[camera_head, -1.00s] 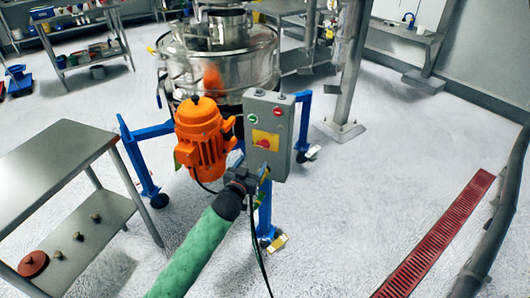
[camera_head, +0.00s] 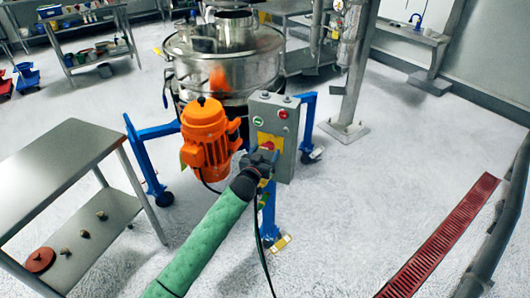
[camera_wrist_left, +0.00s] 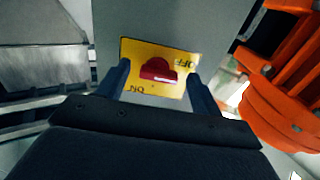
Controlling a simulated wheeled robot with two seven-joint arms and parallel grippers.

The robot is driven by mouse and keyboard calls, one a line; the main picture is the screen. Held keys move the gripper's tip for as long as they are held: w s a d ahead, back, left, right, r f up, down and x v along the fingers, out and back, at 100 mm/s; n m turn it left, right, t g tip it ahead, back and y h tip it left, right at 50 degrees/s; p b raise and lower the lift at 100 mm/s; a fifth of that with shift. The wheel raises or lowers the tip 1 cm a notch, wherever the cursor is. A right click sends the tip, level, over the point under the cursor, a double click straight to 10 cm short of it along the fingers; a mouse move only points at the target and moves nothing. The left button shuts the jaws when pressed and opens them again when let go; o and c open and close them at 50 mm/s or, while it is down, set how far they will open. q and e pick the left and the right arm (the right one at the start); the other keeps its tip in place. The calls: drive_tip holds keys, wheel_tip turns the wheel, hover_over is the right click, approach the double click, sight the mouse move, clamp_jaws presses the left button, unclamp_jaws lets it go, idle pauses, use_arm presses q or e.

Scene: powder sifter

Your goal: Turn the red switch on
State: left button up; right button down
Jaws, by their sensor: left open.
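The red switch (camera_wrist_left: 158,70) sits on a yellow plate (camera_wrist_left: 130,50) marked OFF and ON, on the front of a grey control box (camera_head: 285,160). In the left wrist view the plate's lettering appears upside down. My left gripper (camera_wrist_left: 160,85) is open, with one finger on each side of the red switch; I cannot tell whether they touch it. In the head view my left gripper (camera_head: 264,158) is in front of the yellow plate and hides part of it. My right gripper is not in view.
The box has a green button (camera_head: 258,121) and a red button (camera_head: 283,114). An orange motor (camera_head: 207,140) is close beside it, in front of the steel sifter (camera_head: 225,60). A steel table (camera_head: 60,165) stands at the left.

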use_arm(q)
drive_tip(key=shift+c, duration=0.5)
drive_tip(key=c, duration=0.9)
